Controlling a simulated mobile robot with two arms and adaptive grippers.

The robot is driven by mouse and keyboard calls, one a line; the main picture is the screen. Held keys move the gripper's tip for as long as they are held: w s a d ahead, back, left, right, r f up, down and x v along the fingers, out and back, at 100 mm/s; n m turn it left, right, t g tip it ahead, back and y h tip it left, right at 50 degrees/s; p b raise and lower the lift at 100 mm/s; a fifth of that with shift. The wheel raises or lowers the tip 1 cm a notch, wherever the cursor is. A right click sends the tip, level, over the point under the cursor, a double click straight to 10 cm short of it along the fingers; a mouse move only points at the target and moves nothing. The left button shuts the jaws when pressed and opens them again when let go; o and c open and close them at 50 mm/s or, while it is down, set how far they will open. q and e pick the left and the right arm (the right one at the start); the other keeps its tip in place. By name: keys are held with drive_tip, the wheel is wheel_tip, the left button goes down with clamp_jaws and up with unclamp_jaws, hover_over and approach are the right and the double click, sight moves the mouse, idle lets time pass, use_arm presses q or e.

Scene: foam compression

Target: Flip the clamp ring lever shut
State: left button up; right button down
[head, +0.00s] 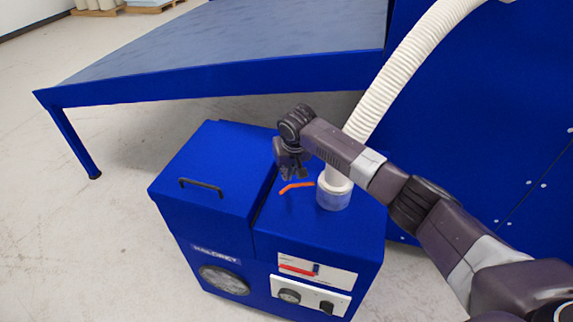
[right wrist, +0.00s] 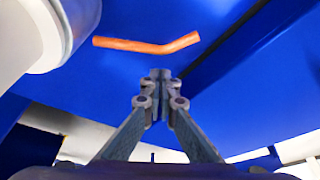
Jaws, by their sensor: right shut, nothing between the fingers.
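The orange lever (head: 296,187) stands out to the left of the clear collar (head: 334,193) at the foot of the white hose, on top of the blue machine. In the right wrist view the lever (right wrist: 146,44) is a bent orange bar just beyond my fingertips, with a gap of blue between them. The white hose end and collar (right wrist: 62,30) fill the upper left there. My right gripper (head: 294,175) is shut and empty, pointing down just above and behind the lever; its fingertips (right wrist: 161,74) meet in the right wrist view. My left gripper is not in view.
The blue machine (head: 212,165) has a black handle (head: 201,187) on its left lid and knobs on its front. The ribbed white hose (head: 408,57) rises to the upper right, behind my right arm. A large blue-edged table (head: 230,45) stands behind. Floor at left is clear.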

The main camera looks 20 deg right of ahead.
drive_tip(key=shift+s+r+p, duration=0.1)
drive_tip(key=shift+s+p, duration=0.2)
drive_tip(key=shift+s, duration=0.85)
drive_tip(key=shift+s, duration=0.1)
